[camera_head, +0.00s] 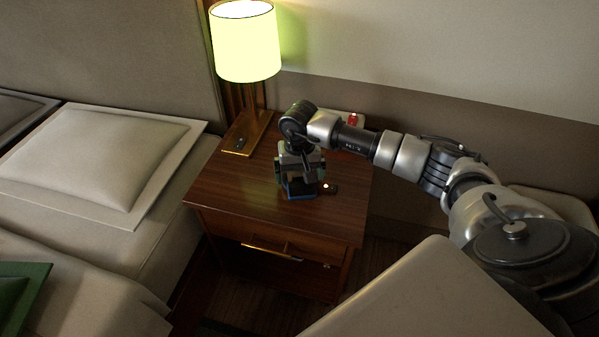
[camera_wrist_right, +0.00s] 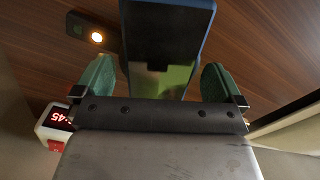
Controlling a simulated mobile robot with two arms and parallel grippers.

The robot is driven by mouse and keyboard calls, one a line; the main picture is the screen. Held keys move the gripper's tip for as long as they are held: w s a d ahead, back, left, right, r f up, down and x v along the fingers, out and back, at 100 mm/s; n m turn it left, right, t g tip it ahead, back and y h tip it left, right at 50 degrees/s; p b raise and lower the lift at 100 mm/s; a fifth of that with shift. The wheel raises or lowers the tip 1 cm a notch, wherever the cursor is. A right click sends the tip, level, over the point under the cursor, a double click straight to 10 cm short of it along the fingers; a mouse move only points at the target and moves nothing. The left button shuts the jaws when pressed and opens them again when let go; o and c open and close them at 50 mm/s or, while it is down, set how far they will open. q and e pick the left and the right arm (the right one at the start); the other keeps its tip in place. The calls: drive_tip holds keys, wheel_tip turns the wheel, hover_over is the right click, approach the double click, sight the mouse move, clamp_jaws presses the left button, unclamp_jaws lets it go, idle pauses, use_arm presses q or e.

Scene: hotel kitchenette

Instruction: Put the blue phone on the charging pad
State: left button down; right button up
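The blue phone (camera_head: 299,193) is on the wooden nightstand, mostly hidden by my right gripper (camera_head: 299,170) above it. In the right wrist view, the phone (camera_wrist_right: 166,40) shows a dark, shiny face with blue edges. The green fingers of my right gripper (camera_wrist_right: 158,81) stand on either side of it. A narrow gap shows beside the phone, so the gripper looks open. A small dark device with a lit orange spot (camera_head: 329,188), likely the charging pad, lies right beside the phone. My left gripper is out of view.
A lit lamp (camera_head: 245,45) stands at the nightstand's back left, with a small dark item (camera_head: 240,143) on its base. A white alarm clock (camera_wrist_right: 53,119) with red digits is at the back. The nightstand's (camera_head: 230,185) front left is clear. A bed is at left.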

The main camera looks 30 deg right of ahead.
sight(300, 176)
drive_tip(key=shift+r, duration=0.1)
use_arm(q)
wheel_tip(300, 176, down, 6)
drive_tip(key=p, duration=0.1)
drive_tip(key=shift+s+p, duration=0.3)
drive_tip(key=shift+p, duration=0.05)
use_arm(e)
wheel_tip(300, 176, up, 12)
